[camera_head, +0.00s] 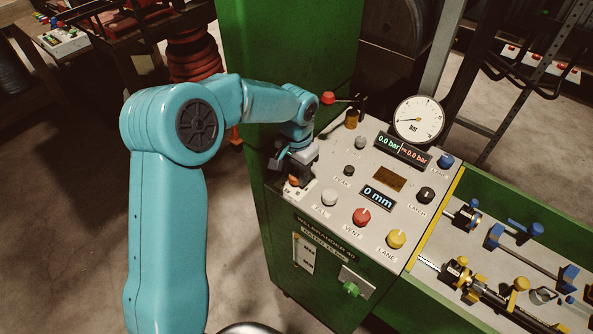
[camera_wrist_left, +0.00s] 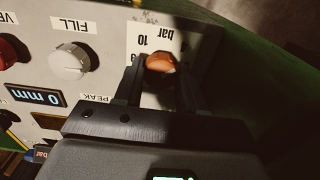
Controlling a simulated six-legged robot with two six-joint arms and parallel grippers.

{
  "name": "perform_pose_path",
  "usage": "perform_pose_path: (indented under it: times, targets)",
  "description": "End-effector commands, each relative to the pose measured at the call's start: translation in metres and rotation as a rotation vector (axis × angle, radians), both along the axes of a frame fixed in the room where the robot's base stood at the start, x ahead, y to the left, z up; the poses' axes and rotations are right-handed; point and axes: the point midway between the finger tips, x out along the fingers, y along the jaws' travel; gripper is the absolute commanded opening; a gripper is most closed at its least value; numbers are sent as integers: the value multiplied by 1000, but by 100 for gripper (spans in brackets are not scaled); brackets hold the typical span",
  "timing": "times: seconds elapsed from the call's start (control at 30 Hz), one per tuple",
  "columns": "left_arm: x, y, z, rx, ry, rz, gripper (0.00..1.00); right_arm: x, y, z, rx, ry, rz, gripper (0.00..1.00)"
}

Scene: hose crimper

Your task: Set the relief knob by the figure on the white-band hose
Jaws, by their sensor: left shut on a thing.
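The relief knob, an orange knob (camera_wrist_left: 160,62), sits on the panel beside a printed scale marked "bar" and "10". It also shows in the head view (camera_head: 293,181) at the panel's left edge. My left gripper (camera_wrist_left: 158,75) is shut on it, one dark finger on each side. In the head view the left gripper (camera_head: 292,170) reaches down over the knob and partly hides it and its scale. Dark hoses with brass fittings (camera_head: 497,298) lie in the tray at right; I cannot make out a white band or a figure. My right gripper is not in view.
The grey panel (camera_head: 322,217) carries a white FILL knob (camera_head: 330,196), red VENT knob (camera_head: 361,217), yellow LANE knob (camera_head: 396,239) and a 0 mm display (camera_head: 378,198). A round bar gauge (camera_head: 418,119) and a bar display (camera_head: 402,150) stand behind.

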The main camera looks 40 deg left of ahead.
Motion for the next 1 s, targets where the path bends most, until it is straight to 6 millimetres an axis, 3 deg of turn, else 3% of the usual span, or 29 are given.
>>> perform_pose_path:
  times: [0.27, 0.3, 0.37, 0.73, 0.87, 1.0]
  targets:
    - [2, 1, 4, 3, -8, 0, 9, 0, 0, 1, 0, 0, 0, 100]
    - [2, 1, 3, 3, -8, 0, 50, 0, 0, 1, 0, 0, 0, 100]
    - [2, 1, 3, 3, -7, 1, 65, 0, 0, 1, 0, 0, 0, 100]
    - [1, 1, 7, 2, -4, 0, 65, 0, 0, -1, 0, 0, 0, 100]
    - [1, 1, 28, 2, -8, 0, 65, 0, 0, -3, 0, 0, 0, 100]
    - [1, 0, 65, 2, -10, 1, 65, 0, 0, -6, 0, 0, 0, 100]
